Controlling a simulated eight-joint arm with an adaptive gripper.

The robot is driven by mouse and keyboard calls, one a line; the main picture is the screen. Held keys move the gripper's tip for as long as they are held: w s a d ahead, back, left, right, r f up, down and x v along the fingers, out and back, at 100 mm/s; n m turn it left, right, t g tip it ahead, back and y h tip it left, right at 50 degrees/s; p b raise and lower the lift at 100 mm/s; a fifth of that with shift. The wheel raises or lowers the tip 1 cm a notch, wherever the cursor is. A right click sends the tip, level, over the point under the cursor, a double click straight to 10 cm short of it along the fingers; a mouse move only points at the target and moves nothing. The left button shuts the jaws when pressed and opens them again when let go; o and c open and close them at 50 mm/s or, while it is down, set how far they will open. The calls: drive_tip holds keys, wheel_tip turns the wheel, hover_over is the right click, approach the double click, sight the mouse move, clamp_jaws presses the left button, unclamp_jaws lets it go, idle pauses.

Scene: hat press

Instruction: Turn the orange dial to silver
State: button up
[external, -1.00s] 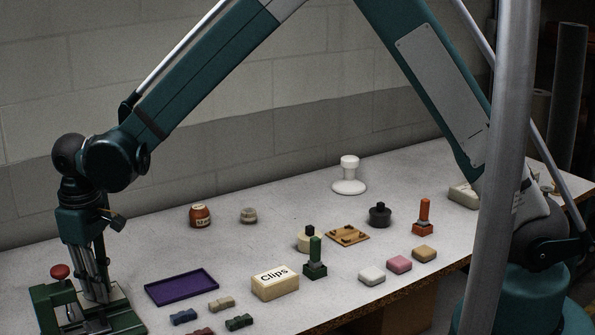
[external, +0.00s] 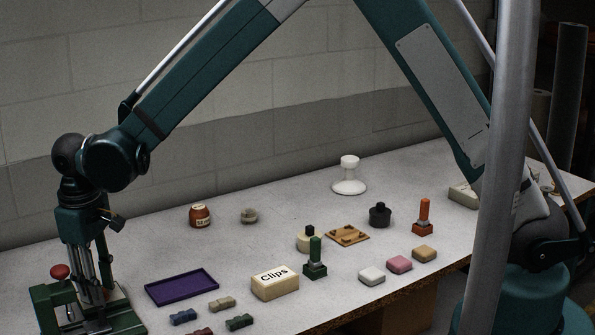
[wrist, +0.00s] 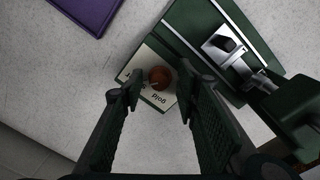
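In the wrist view the orange-brown round dial (wrist: 160,75) sits on a cream label plate (wrist: 148,57) joined to a green press (wrist: 193,22). The word "gold" reads upside down below the dial; other lettering at the left is partly covered by a finger. My gripper (wrist: 159,84) is open, with one finger on each side of the dial and a gap showing on both sides. I cannot tell its exact height above the plate. In the external view my gripper (external: 98,290) points down at the green press (external: 45,305); the dial is hidden there.
A purple tray (external: 182,287) lies right of the press. A Clips box (external: 275,287), a green-handled stamp (external: 315,258) and several small coloured blocks (external: 221,303) stand farther right. A red knob (external: 60,272) tops the press near my gripper.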

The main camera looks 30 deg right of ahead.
drive_tip(key=shift+r, duration=0.1)
wheel_tip(320, 180, up, 12)
drive_tip(key=shift+s+a, duration=0.15)
drive_tip(key=shift+a, duration=0.05)
idle(0.4)
drive_tip(key=shift+f+p, duration=0.3)
drive_tip(key=shift+p, duration=0.05)
wheel_tip(320, 180, down, 4)
drive_tip(key=m+p, duration=0.1)
drive_tip(key=p, duration=0.3)
drive_tip(key=shift+r, duration=0.25)
drive_tip(key=shift+f, duration=0.2)
drive_tip(key=shift+f, duration=0.1)
drive_tip(key=shift+d+f, duration=0.2)
drive_tip(key=shift+f, duration=3.6)
